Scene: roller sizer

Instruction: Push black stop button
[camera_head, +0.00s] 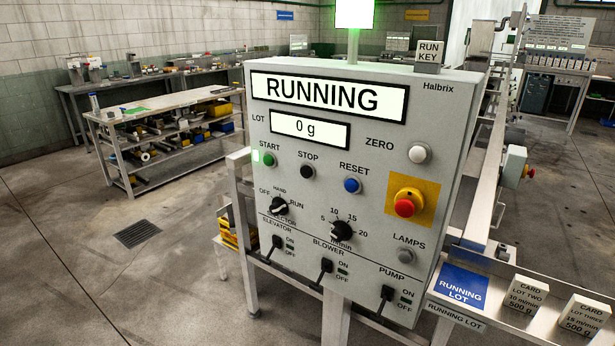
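The black stop button (307,172) is a small round knob on the grey control panel (400,110), under the label STOP. It sits between the green start button (268,160) and the blue reset button (352,185). Nothing covers it. The panel's large display (330,95) reads RUNNING, and the lot display (310,130) reads 0 g. A green lamp (354,47) above the panel is lit. Neither of my grippers shows in the head view.
A red emergency button (404,207) on a yellow plate sits right of the reset button. Below are the selector (279,206), a speed knob (342,231) and several toggle switches. A card tray (456,319) stands at the lower right.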

